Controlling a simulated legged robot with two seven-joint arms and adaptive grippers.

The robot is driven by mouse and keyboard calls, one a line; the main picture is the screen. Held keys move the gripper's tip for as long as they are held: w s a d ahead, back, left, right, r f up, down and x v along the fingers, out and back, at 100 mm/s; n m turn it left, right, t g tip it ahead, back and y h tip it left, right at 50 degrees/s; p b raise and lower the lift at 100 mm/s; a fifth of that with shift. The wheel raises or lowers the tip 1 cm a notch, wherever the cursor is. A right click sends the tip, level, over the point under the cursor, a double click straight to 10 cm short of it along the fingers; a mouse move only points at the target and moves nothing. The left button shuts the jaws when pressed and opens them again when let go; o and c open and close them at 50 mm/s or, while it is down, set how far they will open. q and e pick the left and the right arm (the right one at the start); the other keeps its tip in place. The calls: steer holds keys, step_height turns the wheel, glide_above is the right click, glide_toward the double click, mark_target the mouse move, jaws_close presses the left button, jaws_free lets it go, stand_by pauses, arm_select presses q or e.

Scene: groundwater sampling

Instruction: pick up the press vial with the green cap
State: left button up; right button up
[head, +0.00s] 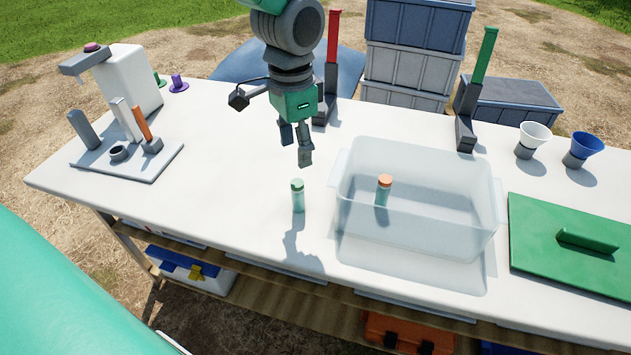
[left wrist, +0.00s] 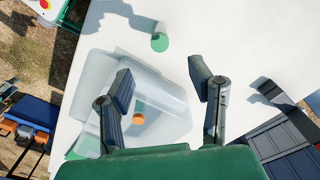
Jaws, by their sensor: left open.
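The vial with the green cap (head: 298,197) stands upright on the white table, just left of the clear bin. In the left wrist view its green cap (left wrist: 159,43) shows beyond my fingertips. My left gripper (head: 296,144) is open and empty, pointing down above and slightly behind the vial, apart from it. Its two fingers also show spread in the left wrist view (left wrist: 160,82). A second vial with an orange cap (head: 383,190) stands inside the clear bin. My right gripper does not show in either view.
The clear bin (head: 417,247) stands close to the right of the green-capped vial. A green lid (head: 540,262) lies further right. Red (head: 333,38) and green (head: 485,55) handled tools stand at the back edge. A grey device (head: 128,160) sits at left. The table front-left is clear.

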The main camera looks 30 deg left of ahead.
arm_select(q)
steer(key=b, duration=0.1)
glide_above(299, 184)
steer(key=a, duration=0.2)
step_height(299, 184, down, 4)
steer(key=shift+d+f, duration=0.1)
steer(key=f, duration=0.2)
steer(key=d+f+b, duration=0.1)
steer(key=f, duration=0.1)
steer(key=shift+w, duration=0.1)
steer(key=shift+d+f, duration=0.25)
steer(key=shift+d, duration=0.05)
steer(key=shift+f, duration=0.25)
steer(key=f, duration=0.1)
steer(key=f+b, duration=0.1)
steer(key=f, duration=0.1)
steer(key=a+f+b, duration=0.1)
steer(key=f, duration=0.1)
steer(key=shift+s+d+r, duration=0.2)
steer(key=shift+d, duration=0.15)
steer(key=shift+c, duration=0.8)
steer(key=shift+d, duration=0.2)
jaws_close()
steer(key=shift+a, duration=0.1)
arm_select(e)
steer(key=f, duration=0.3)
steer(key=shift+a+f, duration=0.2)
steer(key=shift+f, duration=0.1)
